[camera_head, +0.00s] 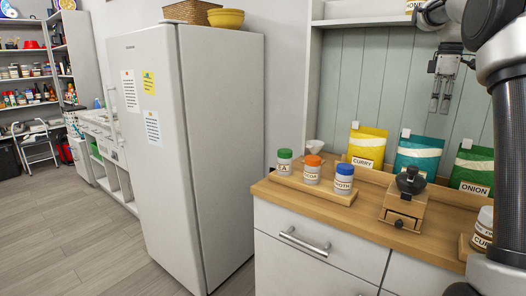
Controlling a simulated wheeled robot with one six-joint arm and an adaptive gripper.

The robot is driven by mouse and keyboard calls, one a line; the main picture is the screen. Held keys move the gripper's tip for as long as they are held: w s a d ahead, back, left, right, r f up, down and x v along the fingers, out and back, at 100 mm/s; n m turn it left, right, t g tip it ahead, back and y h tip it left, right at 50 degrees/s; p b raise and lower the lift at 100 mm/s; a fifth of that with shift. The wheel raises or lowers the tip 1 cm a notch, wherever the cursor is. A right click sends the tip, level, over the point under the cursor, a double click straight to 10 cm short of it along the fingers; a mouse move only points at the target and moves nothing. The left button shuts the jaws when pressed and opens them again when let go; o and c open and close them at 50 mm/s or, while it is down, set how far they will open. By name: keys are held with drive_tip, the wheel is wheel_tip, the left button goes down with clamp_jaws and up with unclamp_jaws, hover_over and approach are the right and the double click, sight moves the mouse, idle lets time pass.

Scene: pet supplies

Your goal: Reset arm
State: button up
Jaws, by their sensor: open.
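My gripper (440,101) hangs in the upper right of the head view, pointing down. Its two fingers are a little apart, and nothing shows between them. It is above the wooden counter (367,217), in front of the pale green panelled wall, and looks clear of the things below. My dark and grey arm runs down the right edge and hides part of the counter there.
On the counter stand a wooden tray (325,193) with several lidded jars, a wooden grinder (404,206), and yellow, teal and green bags, including the curry bag (366,147). A white fridge (185,150) stands left. Open floor (60,235) lies further left.

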drive_tip(key=s+a+f+m, duration=0.2)
drive_tip(key=s+f+m, duration=0.2)
drive_tip(key=f+m, duration=0.35)
drive_tip(key=s+a+f+m+t, duration=0.1)
drive_tip(key=s+a, duration=0.3)
drive_tip(key=s, duration=0.5)
drive_tip(key=s+a+f+m+t, duration=0.1)
drive_tip(key=s+a, duration=0.4)
drive_tip(key=s, duration=0.5)
drive_tip(key=s+a+f+m+t, duration=0.1)
drive_tip(key=s+a, duration=0.4)
drive_tip(key=s, duration=0.5)
wheel_tip(320, 180, down, 2)
drive_tip(key=shift+s+f+t, duration=0.1)
drive_tip(key=shift+s+t, duration=0.1)
drive_tip(key=shift+t, duration=0.5)
